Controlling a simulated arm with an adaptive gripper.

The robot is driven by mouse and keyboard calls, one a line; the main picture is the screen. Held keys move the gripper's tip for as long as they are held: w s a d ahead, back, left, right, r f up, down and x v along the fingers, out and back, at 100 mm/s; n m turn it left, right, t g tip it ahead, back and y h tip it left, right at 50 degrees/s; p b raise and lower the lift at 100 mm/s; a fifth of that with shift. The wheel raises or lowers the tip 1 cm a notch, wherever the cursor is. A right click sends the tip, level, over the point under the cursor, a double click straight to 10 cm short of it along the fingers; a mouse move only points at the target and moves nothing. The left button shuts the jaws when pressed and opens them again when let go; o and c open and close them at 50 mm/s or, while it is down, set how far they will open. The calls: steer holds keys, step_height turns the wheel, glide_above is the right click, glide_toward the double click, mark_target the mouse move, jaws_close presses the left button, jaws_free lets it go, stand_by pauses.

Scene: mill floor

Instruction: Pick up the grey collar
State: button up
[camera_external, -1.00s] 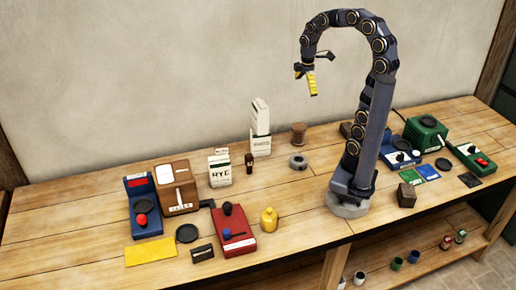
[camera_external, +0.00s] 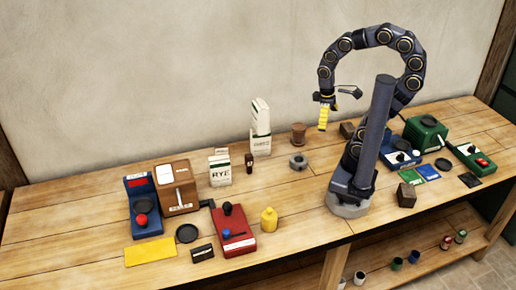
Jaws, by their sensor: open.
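The grey collar (camera_external: 298,162) is a small ring with a hole in its middle. It lies flat on the wooden bench, left of my arm's base. My gripper (camera_external: 323,121) has yellow fingers that point down. It is open and empty, in the air above the bench, higher than the collar and to its right in the picture. The gap between the fingers is hard to see at this size.
A brown spool-like pot (camera_external: 298,134) stands just behind the collar. A tall white carton (camera_external: 260,128) and a small dark brown bottle (camera_external: 249,163) stand to its left. A yellow bottle (camera_external: 269,219) is nearer the front edge. Bench (camera_external: 310,205) in front of the collar is clear.

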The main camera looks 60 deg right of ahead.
stand_by(0.3)
steer(key=m+y, duration=0.4)
steer(key=m, duration=0.7)
glide_above(299, 158)
steer(key=w, duration=0.1)
step_height(299, 158, down, 17)
steer(key=d+f+m, duration=0.1)
steer(key=f, duration=0.1)
steer(key=d+f+m, duration=0.1)
steer(key=f, duration=0.1)
steer(key=d+f+m, duration=0.1)
steer(key=f, duration=0.1)
steer(key=shift+s, duration=0.25)
steer(key=x, duration=0.5)
steer(key=a+x, duration=0.1)
steer(key=x, duration=0.1)
steer(key=shift+w+a+f, duration=0.1)
steer(key=shift+w+f, duration=0.15)
steer(key=c, duration=1)
